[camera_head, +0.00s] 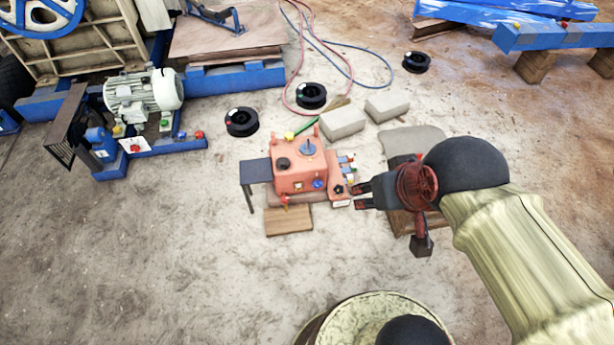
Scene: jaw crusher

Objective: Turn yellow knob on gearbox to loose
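The gearbox (287,179) is an orange-red box on the ground near the middle of the view. It has a black cap and a blue-grey part on top, and a blue round part on its front. Several small coloured parts, some blue and red, line its right side. A yellow knob cannot be picked out surely among them at this size. My gripper (357,196) comes from the right, beside the gearbox's right side. Its two dark fingers point left and are apart, with nothing seen between them. Contact with the gearbox cannot be told.
A wooden board (289,221) lies in front of the gearbox, and a dark plate (256,171) stands at its left. Pale blocks (342,123) and black spools (242,122) lie behind. A motor (140,95) on a blue frame stands at left. The front left ground is clear.

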